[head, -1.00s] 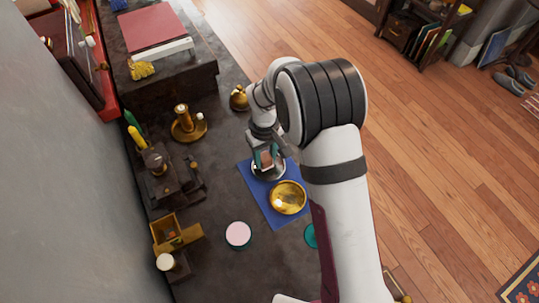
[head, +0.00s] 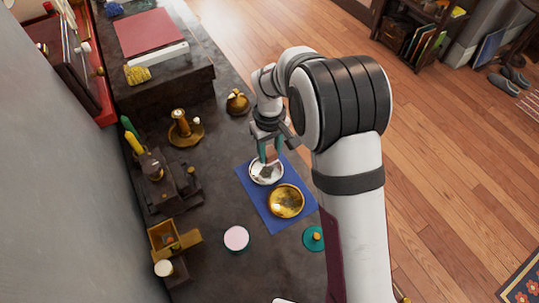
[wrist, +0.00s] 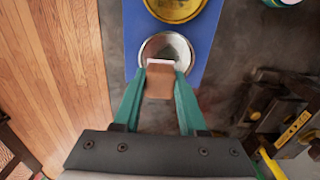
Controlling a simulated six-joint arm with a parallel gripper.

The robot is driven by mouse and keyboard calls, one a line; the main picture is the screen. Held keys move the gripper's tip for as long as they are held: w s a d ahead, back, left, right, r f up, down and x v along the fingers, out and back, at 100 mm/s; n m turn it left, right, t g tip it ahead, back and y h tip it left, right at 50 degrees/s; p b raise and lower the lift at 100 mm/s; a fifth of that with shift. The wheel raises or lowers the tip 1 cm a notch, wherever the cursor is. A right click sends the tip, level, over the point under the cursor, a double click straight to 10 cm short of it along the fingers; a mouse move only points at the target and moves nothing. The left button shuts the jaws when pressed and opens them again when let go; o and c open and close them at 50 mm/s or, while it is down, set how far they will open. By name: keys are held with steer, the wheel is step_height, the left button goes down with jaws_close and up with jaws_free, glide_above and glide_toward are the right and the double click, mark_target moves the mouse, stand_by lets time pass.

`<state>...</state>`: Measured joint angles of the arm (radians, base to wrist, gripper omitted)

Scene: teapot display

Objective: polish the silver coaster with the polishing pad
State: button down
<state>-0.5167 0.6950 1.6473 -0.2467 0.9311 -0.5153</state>
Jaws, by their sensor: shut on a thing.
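The silver coaster (head: 256,178) is a round, shiny dish lying on the blue mat (head: 248,192). In the wrist view the silver coaster (wrist: 167,44) is just ahead of my fingers. My gripper (head: 269,158) points down at it, its green fingers shut on the polishing pad (wrist: 160,83), a brown block with a white edge. The pad's white edge overlaps the near part of the coaster in the wrist view. I cannot tell whether it touches the surface. The pad hides part of the coaster.
A gold dish (head: 286,201) lies beside the silver coaster on the mat. A pink-topped round tin (head: 236,238) and a green lid-like disc (head: 313,238) are nearby. A brass candlestick (head: 183,129) and a small brass pot (head: 238,102) stand behind. Bare dark counter lies left of the mat.

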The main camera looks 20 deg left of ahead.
steer(key=shift+r, duration=1.3)
steer(key=shift+f, duration=0.1)
